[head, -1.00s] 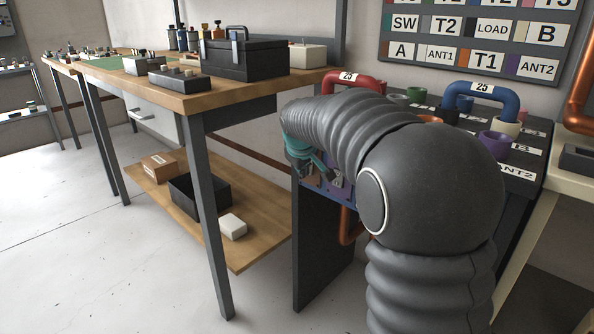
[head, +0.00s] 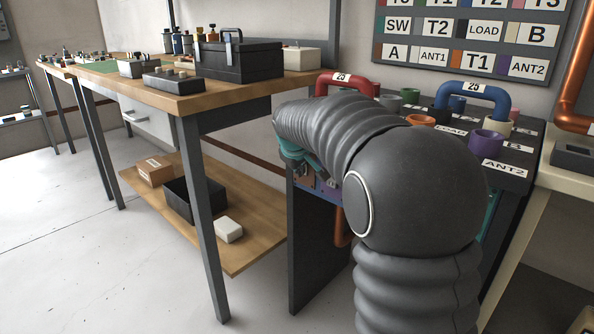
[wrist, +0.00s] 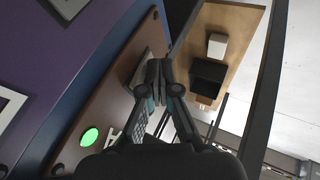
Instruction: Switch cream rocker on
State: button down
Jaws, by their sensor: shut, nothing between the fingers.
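My gripper (wrist: 158,70) is shut and empty in the wrist view, its dark fingertips together in front of a brown panel (wrist: 112,82). A grey piece on that panel shows partly behind the fingertips; I cannot tell whether they touch it. A round green lit lamp (wrist: 88,137) is on the same panel, to the lower left of the fingers. I cannot make out a cream rocker for certain; the fingers cover part of the panel. In the head view my arm hides most of the gripper and the panel front.
A dark rack with a red handle (head: 345,84) and a blue handle (head: 473,92) stands behind my arm. A wooden workbench (head: 190,102) is to the left, with a black bin (head: 180,203) and a white box (head: 229,230) on its lower shelf. The floor at left is clear.

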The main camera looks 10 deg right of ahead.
jog(key=shift+r+p, duration=0.4)
jog(key=shift+r, duration=0.25)
jog(key=shift+a, duration=0.15)
jog(key=s+a+r, duration=0.6)
jog(key=s+r, duration=0.1)
jog(key=s, duration=0.1)
jog(key=shift+s+b, duration=0.25)
jog(key=shift+b, duration=0.2)
jog(key=s+a+f+m+g, duration=0.1)
jog(key=s+f, duration=0.2)
jog(key=f, duration=0.2)
jog(key=s+d+f+m+y+p, duration=0.1)
jog(key=s+f+m, duration=0.1)
jog(key=s, duration=1.2)
jog(key=s+d+f+m+y+p, duration=0.1)
jog(key=s+f, duration=0.3)
jog(key=s, duration=1.1)
jog(key=shift+s+d+m+y+p, duration=0.2)
jog(key=shift+d+m+y+p, duration=0.15)
jog(key=shift+m, duration=0.35)
